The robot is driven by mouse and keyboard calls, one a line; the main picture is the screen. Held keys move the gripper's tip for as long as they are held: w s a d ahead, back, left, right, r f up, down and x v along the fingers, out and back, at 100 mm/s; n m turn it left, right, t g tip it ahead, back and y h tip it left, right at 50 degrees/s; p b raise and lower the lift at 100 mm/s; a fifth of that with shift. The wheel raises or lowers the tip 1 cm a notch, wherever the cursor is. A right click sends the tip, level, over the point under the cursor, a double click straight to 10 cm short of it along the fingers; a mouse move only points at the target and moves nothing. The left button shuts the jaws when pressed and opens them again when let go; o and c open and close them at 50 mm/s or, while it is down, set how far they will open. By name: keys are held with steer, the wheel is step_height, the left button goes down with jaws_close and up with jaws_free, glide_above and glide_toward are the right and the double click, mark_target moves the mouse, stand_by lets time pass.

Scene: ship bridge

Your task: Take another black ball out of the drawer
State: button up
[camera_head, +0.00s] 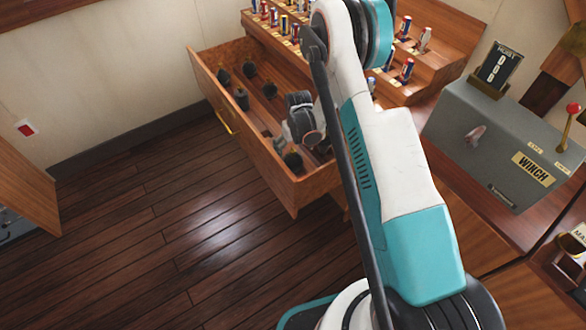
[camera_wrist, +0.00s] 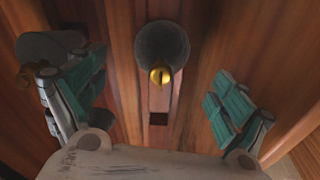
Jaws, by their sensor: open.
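The wooden drawer (camera_head: 265,150) is pulled open and holds several dark, rounded pieces. One black ball (camera_head: 293,161) sits near the drawer's front right corner; others, including one black ball (camera_head: 241,98), stand toward the left end. My gripper (camera_head: 298,138) reaches down into the right part of the drawer. In the wrist view my gripper (camera_wrist: 158,88) is open and empty, its teal-padded fingers apart. A dark round ball with a brass knob (camera_wrist: 161,48) lies between and ahead of the fingers. Another dark piece (camera_wrist: 45,45) is partly hidden behind the left finger.
The drawer walls rise close around my gripper. Stepped wooden shelves (camera_head: 445,65) with several small coloured cylinders stand behind the drawer. A grey winch box (camera_head: 490,140) sits on the counter at right. The dark plank floor (camera_head: 150,235) at left is clear.

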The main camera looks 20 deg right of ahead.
mark_target(293, 155)
steer(key=f+b, duration=0.1)
steer(key=f, duration=0.2)
steer(key=w+f+b, duration=0.1)
steer(key=f, duration=0.1)
steer(key=f+b, duration=0.1)
steer(key=f, duration=0.2)
steer(key=shift+w+a+f+b, duration=0.2)
steer(key=shift+f+b, duration=0.15)
steer(key=shift+r, duration=0.1)
steer(key=c, duration=1.2)
